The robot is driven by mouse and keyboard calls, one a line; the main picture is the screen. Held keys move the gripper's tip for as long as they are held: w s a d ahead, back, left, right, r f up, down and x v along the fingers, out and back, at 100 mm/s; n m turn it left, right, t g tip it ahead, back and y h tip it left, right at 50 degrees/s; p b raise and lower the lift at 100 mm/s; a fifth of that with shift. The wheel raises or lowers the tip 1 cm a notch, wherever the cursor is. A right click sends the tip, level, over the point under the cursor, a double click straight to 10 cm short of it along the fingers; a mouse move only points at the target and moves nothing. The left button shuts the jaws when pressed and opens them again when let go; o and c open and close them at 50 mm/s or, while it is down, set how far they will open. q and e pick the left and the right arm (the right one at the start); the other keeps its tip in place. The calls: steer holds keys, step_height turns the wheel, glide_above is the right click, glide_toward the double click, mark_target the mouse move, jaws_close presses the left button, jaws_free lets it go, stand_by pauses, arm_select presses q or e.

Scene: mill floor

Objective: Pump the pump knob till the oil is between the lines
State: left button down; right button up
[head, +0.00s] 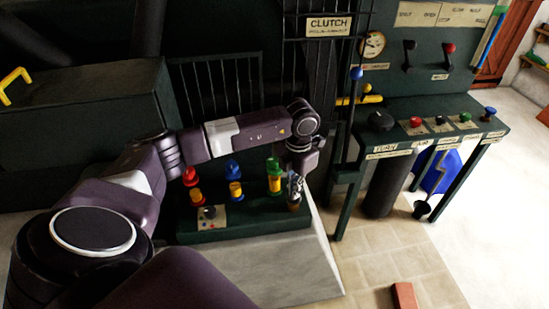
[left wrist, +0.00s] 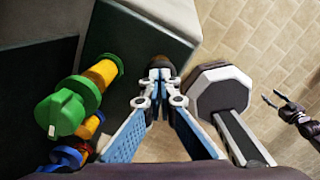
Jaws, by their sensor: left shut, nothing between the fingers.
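My left gripper (head: 293,196) points down at the right end of the low green-black block, right of the green-topped fitting (head: 274,177). Its fingers are shut with nothing between them, as the left wrist view (left wrist: 160,72) also shows. A small tan-brown round piece (head: 294,207) sits just under the fingertips, possibly the pump knob; it is mostly hidden, and I cannot tell whether they touch it. Three fittings with yellow sections stand on the block: red-topped (head: 190,177), blue-topped (head: 235,180) and the green-topped one. Oil level and lines are too small to read. My right gripper (left wrist: 270,99) appears open at the right.
The block (head: 265,222) carries a small plate with a dark knob (head: 209,213). Right of it stands a control bench (head: 440,140) with coloured buttons, levers and a gauge (head: 373,45). A brick (head: 405,295) lies on the tiled floor. My left arm spans above the block.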

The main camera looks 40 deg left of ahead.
arm_select(q)
steer(key=shift+f, duration=0.35)
steer(key=shift+r, duration=0.1)
steer(key=shift+r+p, duration=1.3)
steer(key=shift+r, duration=0.9)
steer(key=shift+f, duration=0.1)
